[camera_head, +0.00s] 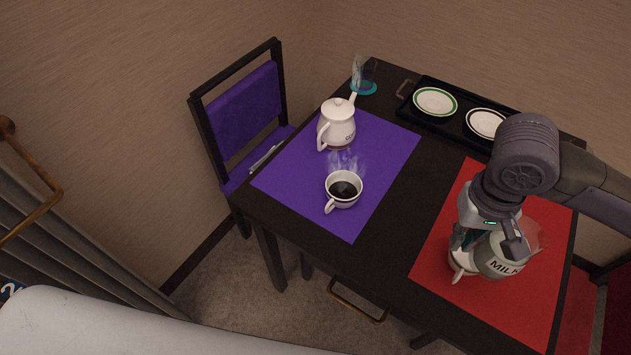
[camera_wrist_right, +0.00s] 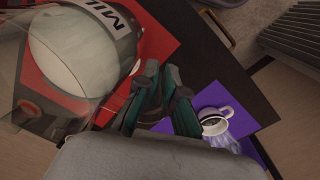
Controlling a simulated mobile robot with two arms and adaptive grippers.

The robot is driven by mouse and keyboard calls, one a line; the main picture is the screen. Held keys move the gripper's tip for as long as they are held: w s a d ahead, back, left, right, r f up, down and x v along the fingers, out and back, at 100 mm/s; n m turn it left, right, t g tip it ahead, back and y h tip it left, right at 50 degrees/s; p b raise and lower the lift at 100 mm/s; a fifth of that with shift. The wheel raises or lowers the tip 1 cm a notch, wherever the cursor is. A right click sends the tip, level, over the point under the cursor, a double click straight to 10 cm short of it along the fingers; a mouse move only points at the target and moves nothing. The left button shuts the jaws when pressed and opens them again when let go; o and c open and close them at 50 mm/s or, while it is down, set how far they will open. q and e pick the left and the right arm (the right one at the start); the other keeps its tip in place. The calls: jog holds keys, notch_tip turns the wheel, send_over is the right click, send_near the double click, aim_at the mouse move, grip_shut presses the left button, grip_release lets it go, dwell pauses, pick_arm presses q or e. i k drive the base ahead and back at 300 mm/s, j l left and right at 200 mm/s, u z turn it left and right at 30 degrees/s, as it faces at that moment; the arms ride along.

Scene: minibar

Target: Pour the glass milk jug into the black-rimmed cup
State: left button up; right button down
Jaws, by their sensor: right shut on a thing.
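The glass milk jug (camera_head: 500,262), with a black MILK label, is above or on the red mat at the right. My right gripper (camera_head: 485,238) is shut on it; its teal fingers also show in the right wrist view (camera_wrist_right: 162,100), beside the jug (camera_wrist_right: 75,50). A white cup (camera_head: 462,262) with a handle is partly hidden by the gripper and jug; its rim colour is not clear. A white cup with a dark rim (camera_head: 343,188) stands on the purple mat, holding steaming dark coffee; it also shows in the wrist view (camera_wrist_right: 215,120). My left gripper is not in view.
A white teapot (camera_head: 336,125) stands on the purple mat (camera_head: 375,150). Behind are a glass on a teal coaster (camera_head: 363,88) and a black tray (camera_head: 460,122) with two plates. The red mat (camera_head: 535,300) lies at right. Dark tabletop between the mats is clear.

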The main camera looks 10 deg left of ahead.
aim_at(343, 188)
jog(key=i+j+u, duration=0.1)
jog(key=i+u, duration=0.45)
jog(key=u, duration=0.3)
jog(key=i, duration=0.15)
